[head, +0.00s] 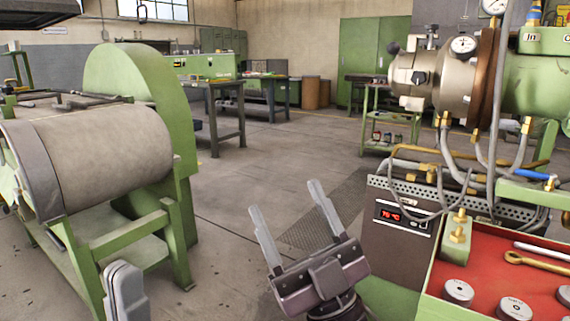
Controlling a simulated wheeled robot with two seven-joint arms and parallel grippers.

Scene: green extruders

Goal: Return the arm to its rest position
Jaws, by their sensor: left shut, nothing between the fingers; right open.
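My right gripper (283,196) shows at the lower middle of the head view. Its two grey fingers stand wide apart and point up and away, with only floor visible between them. My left gripper (125,288) shows at the bottom left edge, with its fingers together and nothing seen held in them. The rest of the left arm is out of the picture. Both grippers appear apart from the machines around them.
A green machine with a large drum (105,155) stands at the left. At the right are an extruder (465,75), a temperature controller (400,225) and a red tray (480,265) with metal discs and tools. A green trolley (385,100) stands behind. Floor between is clear.

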